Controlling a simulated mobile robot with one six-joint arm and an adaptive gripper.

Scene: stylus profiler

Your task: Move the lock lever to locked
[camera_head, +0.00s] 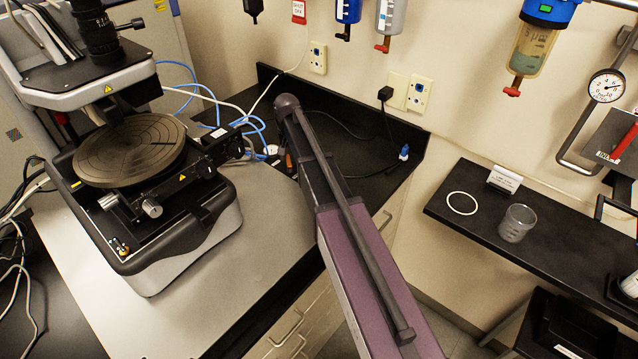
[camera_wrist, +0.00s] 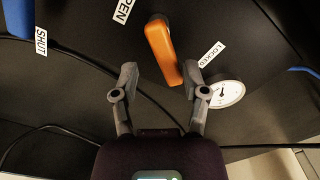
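The orange lock lever (camera_wrist: 163,50) is in the upper middle of the wrist view, mounted on a dark panel. Its upper end is at the pivot, and its free end slants down and slightly right. A white LOCKED label (camera_wrist: 211,54) is to its right; a partly cut-off label reading "PEN" (camera_wrist: 123,10) is at its upper left. My gripper (camera_wrist: 160,80) is open, its fingers either side of the lever's free end, which lies nearer the right finger. I cannot tell whether that finger touches it. The gripper cannot be made out in the head view.
In the wrist view, a round dial gauge (camera_wrist: 226,93) sits close to the right finger, and a SHUT label (camera_wrist: 41,41) is at left. Dark cables cross below. In the head view, the profiler with its round stage (camera_head: 130,150) stands left of my purple arm; a black shelf (camera_head: 465,225) is at right.

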